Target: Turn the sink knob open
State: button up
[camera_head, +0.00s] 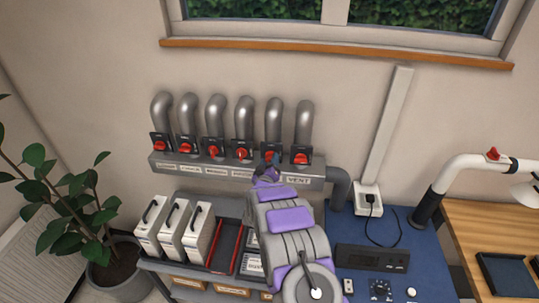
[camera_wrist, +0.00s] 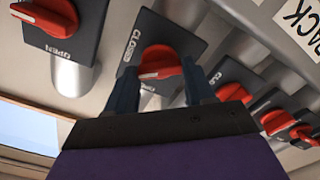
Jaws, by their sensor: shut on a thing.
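A row of red rotary knobs on black plates runs along a grey wall manifold (camera_head: 236,172). My gripper (camera_head: 268,160) reaches up to the fifth knob from the left in the head view and mostly hides it. In the wrist view my gripper (camera_wrist: 160,72) has one finger on each side of this red knob (camera_wrist: 160,58) and is shut on it. The knob's white mark points to the left there, and the word CLOSED is printed on its plate (camera_wrist: 172,30). The label under this knob is hidden by my arm, so I cannot tell whether it reads sink.
Another red knob (camera_wrist: 48,14) with OPEN on its plate is close on the left in the wrist view; more knobs (camera_wrist: 232,93) are on the right. Grey pipes (camera_head: 217,115) rise behind.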

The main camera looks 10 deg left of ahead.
jog(key=n+p, duration=0.1)
jog(key=n, duration=0.1)
jog(key=n+p, duration=0.1)
jog(key=n, duration=0.1)
jog(key=shift+a+r+n+p, duration=0.1)
jog(key=shift+a+n+p, duration=0.1)
jog(key=shift+n+p, duration=0.2)
jog(key=n, duration=0.3)
jog(key=n+p, duration=0.1)
jog(key=n, duration=0.1)
jog(key=shift+f+n, duration=0.3)
jog(key=shift+s+f, duration=0.1)
jog(key=o, duration=1)
jog(key=shift+a, duration=0.25)
jog(key=shift+o, duration=0.2)
jog(key=shift+d, duration=0.2)
